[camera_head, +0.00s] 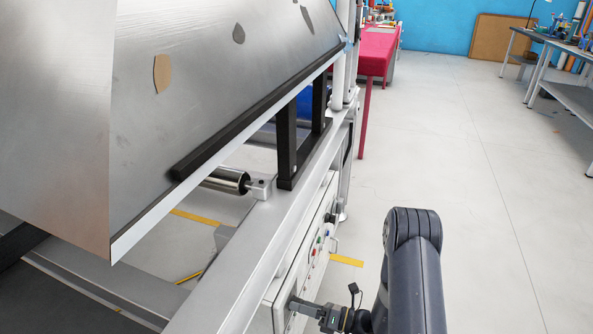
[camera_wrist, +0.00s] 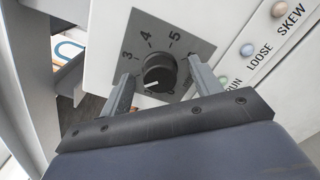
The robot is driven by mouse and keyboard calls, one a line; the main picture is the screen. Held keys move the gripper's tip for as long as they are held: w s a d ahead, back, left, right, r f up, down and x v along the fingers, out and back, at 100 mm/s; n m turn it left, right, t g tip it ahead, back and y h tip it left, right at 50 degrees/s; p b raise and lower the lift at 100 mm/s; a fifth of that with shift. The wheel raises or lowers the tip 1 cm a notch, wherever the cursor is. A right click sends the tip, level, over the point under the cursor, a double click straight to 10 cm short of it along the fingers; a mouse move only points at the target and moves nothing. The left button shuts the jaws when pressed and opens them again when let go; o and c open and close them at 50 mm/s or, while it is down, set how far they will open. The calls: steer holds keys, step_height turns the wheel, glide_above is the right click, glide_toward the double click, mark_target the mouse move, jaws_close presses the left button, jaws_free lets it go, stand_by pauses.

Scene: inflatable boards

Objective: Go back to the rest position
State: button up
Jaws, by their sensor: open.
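My gripper (camera_head: 308,308) is at the side of the machine's control panel (camera_head: 303,262), low in the head view. In the wrist view my gripper (camera_wrist: 162,74) is open, with one finger on each side of a black round knob (camera_wrist: 160,70). The fingers look apart from the knob. The knob sits on a grey dial plate (camera_wrist: 190,30) marked 3, 4 and 5. Its white mark points to the lower left; the number there is hidden. In the head view the knob cannot be made out.
Buttons labelled SKEW (camera_wrist: 278,9) and LOOSE (camera_wrist: 247,49) lie right of the dial. A large tilted metal sheet (camera_head: 205,85) and a grey frame beam (camera_head: 240,250) are at the left. The pale floor (camera_head: 480,200) to the right is clear. A red table (camera_head: 377,50) stands behind.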

steer(key=n+b, duration=0.2)
steer(key=n, duration=0.7)
steer(key=shift+n, duration=0.3)
steer(key=shift+d, duration=0.1)
stand_by(0.4)
